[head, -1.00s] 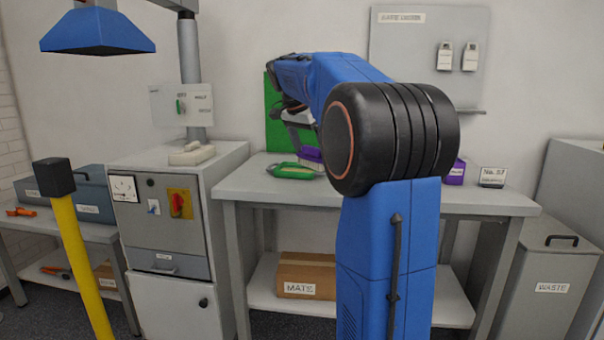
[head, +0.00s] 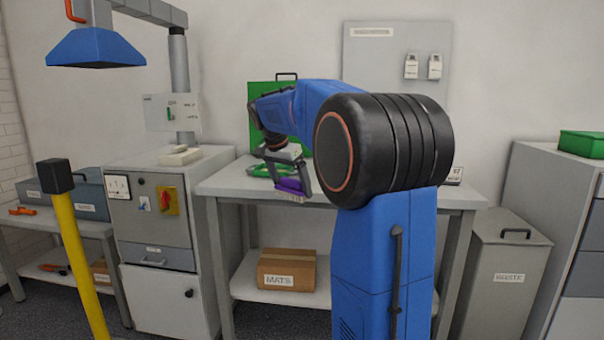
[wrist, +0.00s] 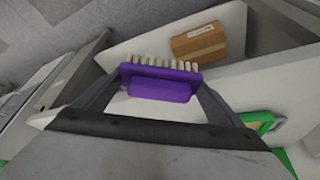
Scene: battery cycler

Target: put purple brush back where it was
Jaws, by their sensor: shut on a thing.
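The purple brush (head: 293,186) is held in my gripper (head: 281,176), in front of the green object at the bench's front side. In the wrist view the purple brush (wrist: 160,82) lies between the two fingers, its pale bristles pointing to the top of the picture. My gripper is shut on it. The brush looks clear of the bench top. The green object (head: 258,170) lies on the bench just behind my gripper, partly hidden by it. It also shows in the wrist view (wrist: 262,121).
The grey bench (head: 225,184) has a lower shelf with a cardboard MATS box (head: 287,270). A green panel (head: 270,96) stands at the bench's back. A grey cabinet (head: 160,220) is at the left, and a WASTE bin (head: 507,275) at the right. A yellow post (head: 75,240) stands front left.

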